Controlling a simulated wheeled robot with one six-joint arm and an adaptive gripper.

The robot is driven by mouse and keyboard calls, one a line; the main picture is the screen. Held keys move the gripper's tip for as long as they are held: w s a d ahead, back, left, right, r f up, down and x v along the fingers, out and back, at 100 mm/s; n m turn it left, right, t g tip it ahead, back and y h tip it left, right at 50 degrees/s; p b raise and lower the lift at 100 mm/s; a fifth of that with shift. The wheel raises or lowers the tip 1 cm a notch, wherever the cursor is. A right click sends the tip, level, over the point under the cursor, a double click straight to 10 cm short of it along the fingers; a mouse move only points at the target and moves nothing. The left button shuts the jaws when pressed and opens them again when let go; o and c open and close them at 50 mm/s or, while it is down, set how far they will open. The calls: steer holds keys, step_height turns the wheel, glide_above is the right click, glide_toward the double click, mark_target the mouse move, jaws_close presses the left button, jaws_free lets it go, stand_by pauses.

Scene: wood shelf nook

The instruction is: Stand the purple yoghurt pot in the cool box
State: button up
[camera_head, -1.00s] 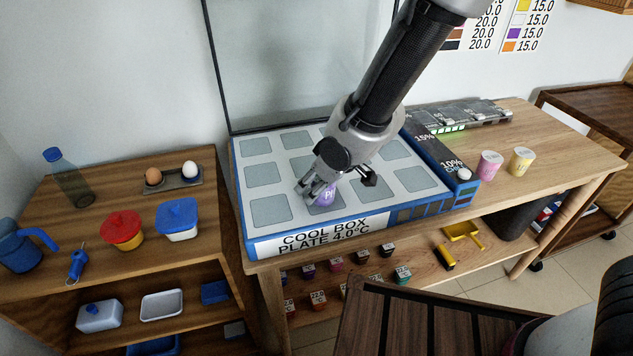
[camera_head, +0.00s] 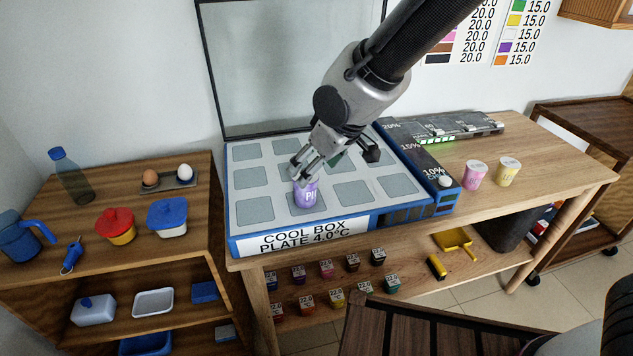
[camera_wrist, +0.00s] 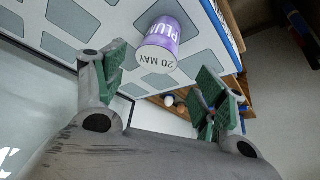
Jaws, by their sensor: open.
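The purple yoghurt pot (camera_head: 305,194) stands upright on a grey square in the front row of the cool box plate (camera_head: 357,218). In the wrist view the pot (camera_wrist: 159,45) shows its pale lid marked "20 MAY" and the letters "PLU". My gripper (camera_head: 303,171) is just above the pot in the head view. In the wrist view my gripper (camera_wrist: 163,88) has its green-padded fingers spread wide, with the pot beyond them and clear space around it. The gripper holds nothing.
A pink pot (camera_head: 475,173) and a yellow pot (camera_head: 508,171) stand on the wooden bench to the right. A dark panel with percentage marks (camera_head: 415,150) borders the plate. A glass panel (camera_head: 292,68) rises behind. The other plate squares look empty where visible.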

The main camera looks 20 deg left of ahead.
steer(key=shift+v, duration=0.9)
steer(key=w+d+r+m+t+h, duration=0.1)
steer(key=w+d+r+m, duration=0.2)
steer(key=d, duration=0.7)
steer(key=w+d+r+m, duration=0.1)
steer(key=w+d+r, duration=0.35)
steer(key=d, duration=0.45)
steer(key=s+d+r+m+t+h, duration=0.1)
steer(key=s+d+r+m, duration=0.1)
steer(key=d, duration=0.6)
steer(key=s+d+r+m+h, duration=0.1)
steer(key=d+r, duration=0.1)
steer(key=d, duration=0.7)
steer(key=s+d+r+m+h, duration=0.1)
steer(key=s+d+m, duration=0.4)
steer(key=s+d, duration=1)
steer(key=shift+d+r+m+g+h, duration=0.2)
steer(key=shift+m+g+h, duration=0.1)
steer(key=shift+h, duration=0.3)
